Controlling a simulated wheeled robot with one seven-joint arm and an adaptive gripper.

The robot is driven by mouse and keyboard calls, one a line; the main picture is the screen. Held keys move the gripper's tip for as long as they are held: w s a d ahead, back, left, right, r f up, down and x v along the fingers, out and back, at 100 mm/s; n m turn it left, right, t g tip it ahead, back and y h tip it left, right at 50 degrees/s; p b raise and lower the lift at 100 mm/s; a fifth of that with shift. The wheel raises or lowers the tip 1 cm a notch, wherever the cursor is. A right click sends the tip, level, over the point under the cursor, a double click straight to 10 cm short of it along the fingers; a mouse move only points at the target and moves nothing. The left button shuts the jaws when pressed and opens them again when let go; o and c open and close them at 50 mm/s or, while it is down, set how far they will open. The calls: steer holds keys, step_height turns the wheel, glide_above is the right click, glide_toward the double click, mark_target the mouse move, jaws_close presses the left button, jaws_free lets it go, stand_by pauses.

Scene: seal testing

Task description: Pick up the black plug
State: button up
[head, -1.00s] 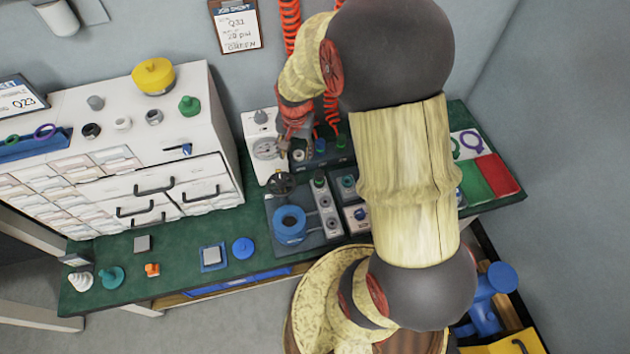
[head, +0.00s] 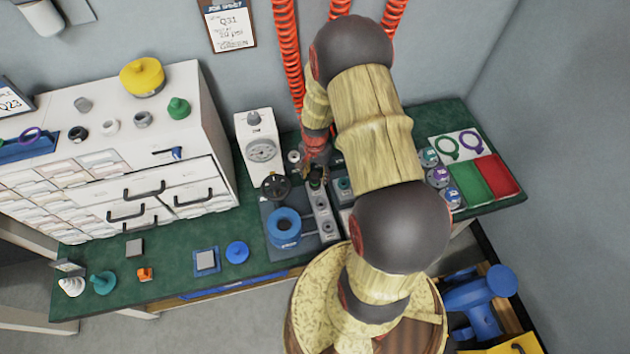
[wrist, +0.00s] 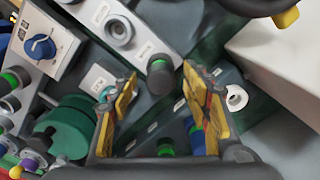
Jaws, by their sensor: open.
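The black plug (wrist: 160,80), a dark cylinder with a green ring, shows in the wrist view between and a little beyond my fingertips. It stands at the end of a light grey strip with round sockets (wrist: 118,28). My gripper (wrist: 158,88) is open, with yellow-padded fingers on either side of the plug in the picture and no visible contact. In the head view my gripper (head: 317,160) is right above the far end of the strip (head: 325,208), where it partly hides the plug (head: 316,183).
A white gauge box (head: 258,140) stands behind. Other green-ringed and blue plugs sit in the dark rack (wrist: 170,115). Red and green trays (head: 497,175) lie right.

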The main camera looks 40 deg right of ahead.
steer(key=shift+f, duration=0.65)
steer(key=shift+c, duration=0.6)
jaws_close()
steer(key=shift+r, duration=0.1)
